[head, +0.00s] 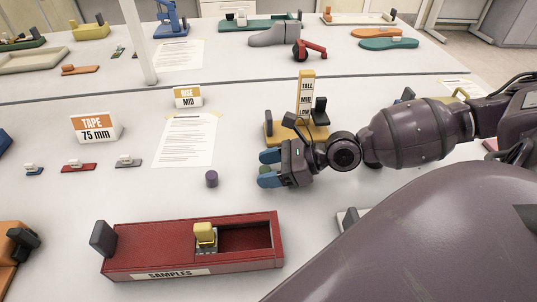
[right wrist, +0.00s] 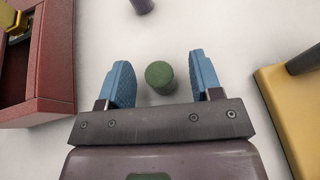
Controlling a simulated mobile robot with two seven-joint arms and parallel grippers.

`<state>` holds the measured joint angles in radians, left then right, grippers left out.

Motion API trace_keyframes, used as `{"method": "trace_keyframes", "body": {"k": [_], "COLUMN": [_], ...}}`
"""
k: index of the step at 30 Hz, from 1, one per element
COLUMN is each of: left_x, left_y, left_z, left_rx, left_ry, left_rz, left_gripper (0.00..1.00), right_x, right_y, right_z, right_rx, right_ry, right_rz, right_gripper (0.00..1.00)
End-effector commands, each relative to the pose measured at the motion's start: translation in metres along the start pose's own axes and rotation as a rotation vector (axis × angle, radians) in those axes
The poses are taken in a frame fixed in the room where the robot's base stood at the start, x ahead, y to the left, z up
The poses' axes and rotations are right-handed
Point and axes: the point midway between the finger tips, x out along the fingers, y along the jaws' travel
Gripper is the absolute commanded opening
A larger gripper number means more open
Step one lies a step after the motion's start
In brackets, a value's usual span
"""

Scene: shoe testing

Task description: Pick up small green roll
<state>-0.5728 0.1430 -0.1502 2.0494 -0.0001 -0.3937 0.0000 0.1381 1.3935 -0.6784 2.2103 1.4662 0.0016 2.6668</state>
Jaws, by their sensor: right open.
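The small green roll (right wrist: 160,77) stands on the white table. In the right wrist view it sits between the two blue fingers of my right gripper (right wrist: 157,82), with a clear gap on each side. The gripper is open and empty. In the head view my right gripper (head: 268,168) reaches in from the right, low over the table, and its fingers mostly hide the roll. My left gripper is not in view.
A purple roll (head: 211,178) stands just left of the gripper. A red samples box (head: 150,254) lies in front, holding a yellow-topped piece. A yellow height gauge (head: 306,92) stands close behind the gripper. Signs and a paper sheet (head: 184,140) are at the back left.

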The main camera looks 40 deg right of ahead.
Motion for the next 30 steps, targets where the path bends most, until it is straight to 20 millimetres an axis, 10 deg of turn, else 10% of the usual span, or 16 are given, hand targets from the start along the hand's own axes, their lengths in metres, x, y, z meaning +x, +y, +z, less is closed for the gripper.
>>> {"method": "trace_keyframes", "body": {"k": [14,25,30], "left_x": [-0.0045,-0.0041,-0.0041], "left_y": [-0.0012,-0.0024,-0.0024], "left_z": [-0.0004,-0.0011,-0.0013], "left_rx": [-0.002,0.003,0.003], "left_ry": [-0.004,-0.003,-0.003], "left_rz": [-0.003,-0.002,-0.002], "left_gripper": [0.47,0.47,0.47], "right_x": [0.0071,0.0069,0.0068], "right_y": [0.0012,0.0012,0.0012], "right_z": [-0.001,-0.0007,-0.0005], "right_rx": [0.002,0.002,0.002], "right_ry": [0.004,0.003,0.003], "right_rz": [0.003,0.003,0.003], "right_gripper": [0.59,0.07,0.06]}}
